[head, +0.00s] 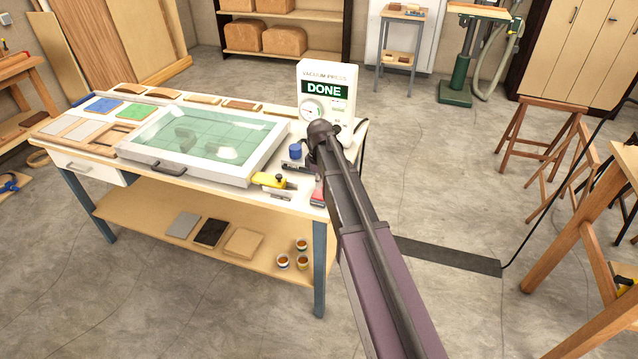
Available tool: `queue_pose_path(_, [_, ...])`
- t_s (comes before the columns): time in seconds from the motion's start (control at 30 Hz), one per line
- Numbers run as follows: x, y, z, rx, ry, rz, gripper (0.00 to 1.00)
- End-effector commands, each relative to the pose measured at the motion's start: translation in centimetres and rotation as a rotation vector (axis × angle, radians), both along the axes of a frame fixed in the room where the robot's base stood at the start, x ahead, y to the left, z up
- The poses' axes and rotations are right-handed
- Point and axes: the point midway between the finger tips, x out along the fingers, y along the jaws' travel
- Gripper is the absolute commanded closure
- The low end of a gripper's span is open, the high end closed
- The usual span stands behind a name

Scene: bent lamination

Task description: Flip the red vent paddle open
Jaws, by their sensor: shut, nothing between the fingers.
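A small red piece (318,192) shows at the front right corner of the white-topped bench (232,190), partly covered by my arm. It may be the red vent paddle, but too little shows to tell its shape or position. To its left lies a yellow-handled piece (268,180), and behind it stands a blue knob (295,151) on a dark fitting. The vacuum press unit (325,90) stands at the back right of the bench, and its display reads DONE. My arm rises across the bench's right end. My gripper cannot be made out.
A framed press bed with a green translucent cover (205,132) fills the bench's middle, its cover down. Coloured sheets lie at the left. The lower shelf (190,235) holds panels and several small pots.

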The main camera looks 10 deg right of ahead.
Motion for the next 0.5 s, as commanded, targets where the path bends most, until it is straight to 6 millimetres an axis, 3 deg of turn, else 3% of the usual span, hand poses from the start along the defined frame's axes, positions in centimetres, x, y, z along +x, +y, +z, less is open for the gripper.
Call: queue_pose_path(0.5, [-0.5, 0.3, 4.8, 0.000, 0.000, 0.000, 1.00])
